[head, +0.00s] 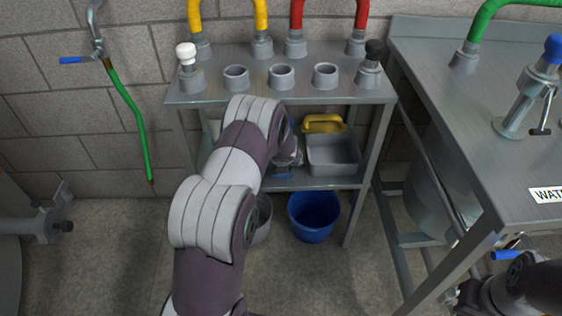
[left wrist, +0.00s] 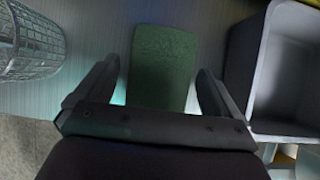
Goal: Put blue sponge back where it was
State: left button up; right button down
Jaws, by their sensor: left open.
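In the left wrist view a flat block with a dark green face (left wrist: 162,55), looking like a sponge, lies on the metal shelf between my left fingers. No blue side of it shows there. In the head view a small blue patch (head: 283,175) shows on the lower shelf under my left gripper (head: 290,160), perhaps part of the same block. My left gripper is open, with a finger on each side of the block (left wrist: 158,72) and gaps between. My left arm hides part of the shelf. A part of my right arm shows at the lower right; its gripper is out of view.
A grey tub (head: 333,160) stands right of my left gripper, with a yellow item (head: 323,123) behind it. A mesh-like container (left wrist: 32,42) is on the left. A blue bucket (head: 312,220) and a grey bucket (head: 262,222) stand on the floor. The rack's top (head: 215,96) overhangs the shelf.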

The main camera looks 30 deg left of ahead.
pick_arm(q)
jog(key=shift+r+p, duration=0.3)
jog(key=shift+r, duration=0.05)
jog(key=p+v, duration=0.3)
jog(key=v, duration=0.8)
jog(key=shift+s+d+r+p, duration=0.15)
jog(key=shift+s+r+p, duration=0.05)
jog(key=shift+p, duration=0.15)
